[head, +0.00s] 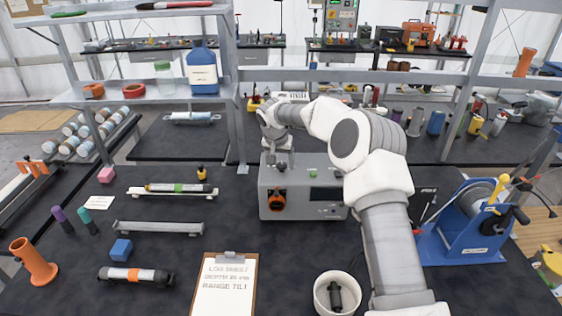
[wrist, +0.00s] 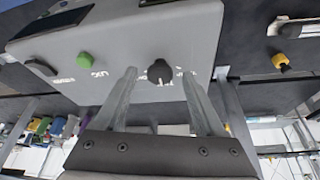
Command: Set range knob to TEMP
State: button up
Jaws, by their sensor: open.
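A grey instrument box (head: 300,178) stands on the dark table in the head view. My gripper (head: 283,163) reaches down to its top panel, left of a green button (head: 313,173). In the wrist view a black knob (wrist: 159,72) on the grey panel (wrist: 170,35) sits between my two spread, open fingers, with visible gaps on both sides. The green button (wrist: 85,57) is to its left. Printed labels near the knob are partly hidden by my fingers, and its exact setting cannot be read. In the head view my gripper hides this knob.
A larger orange and black dial (head: 277,199) and a dark screen (head: 328,194) are on the box's front. A blue winch (head: 460,235) stands at right. A clipboard (head: 224,285) and white pot (head: 335,296) lie in front. A shelf post (head: 238,110) rises behind left.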

grip_shut()
jog(key=shift+n, duration=0.3)
jog(key=shift+d+n+y+b, duration=0.15)
jog(key=shift+n+y+b, duration=0.3)
jog(key=shift+n, duration=0.45)
jog(key=n, duration=0.1)
jog(key=n+y, duration=0.1)
jog(key=n, duration=0.1)
jog(key=shift+d+r+n+y+p, duration=0.1)
jog(key=shift+d+n+y+p, duration=0.05)
jog(key=shift+n+y+p, duration=0.15)
jog(key=n+y, duration=0.1)
jog(key=n, duration=0.2)
jog(key=n+g+y+p, duration=0.1)
jog(key=n, duration=0.1)
jog(key=shift+w+d+n, duration=0.1)
jog(key=shift+w+n, duration=0.05)
jog(key=shift+n, duration=0.25)
